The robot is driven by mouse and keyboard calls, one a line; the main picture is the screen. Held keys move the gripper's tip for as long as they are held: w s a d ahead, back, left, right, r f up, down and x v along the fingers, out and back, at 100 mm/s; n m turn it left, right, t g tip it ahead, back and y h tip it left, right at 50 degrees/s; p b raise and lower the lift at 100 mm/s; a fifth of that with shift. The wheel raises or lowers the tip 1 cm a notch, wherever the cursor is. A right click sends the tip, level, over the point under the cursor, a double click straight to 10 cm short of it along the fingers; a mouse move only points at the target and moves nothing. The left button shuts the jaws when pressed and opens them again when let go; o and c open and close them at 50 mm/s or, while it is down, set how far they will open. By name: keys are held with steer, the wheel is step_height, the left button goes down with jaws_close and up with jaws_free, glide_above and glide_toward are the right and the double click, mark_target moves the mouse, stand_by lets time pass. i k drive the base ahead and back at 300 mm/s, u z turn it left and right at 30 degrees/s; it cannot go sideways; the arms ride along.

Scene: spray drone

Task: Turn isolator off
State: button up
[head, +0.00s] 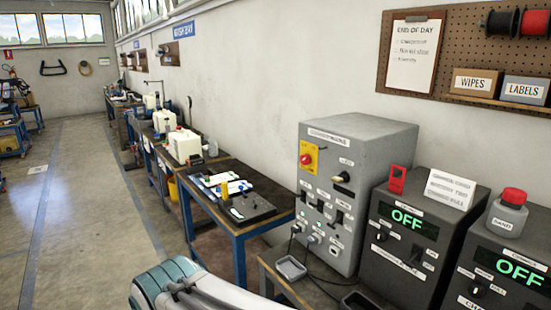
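A grey mains cabinet (375,150) stands on the bench against the wall. On its front, a red round control sits on a yellow plate (308,157), upper left. Right of it is a dark rotary handle with a pale tip (342,177), below a small label. I cannot tell from the blurred labels which one is the isolator, nor read its position. Several small switches (321,205) and two sockets sit lower on the front. My gripper is not in view; only a white and teal part of my own body shows at the bottom.
Two dark units with green OFF displays (407,219) (519,273) stand right of the cabinet. A small grey tray (290,268) lies in front. Open floor (85,220) lies left.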

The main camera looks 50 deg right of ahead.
mark_target(305, 160)
steer(key=z, duration=0.4)
steer(key=i, duration=0.8)
steer(key=z, duration=1)
steer(key=i, duration=0.25)
steer(key=z, duration=0.25)
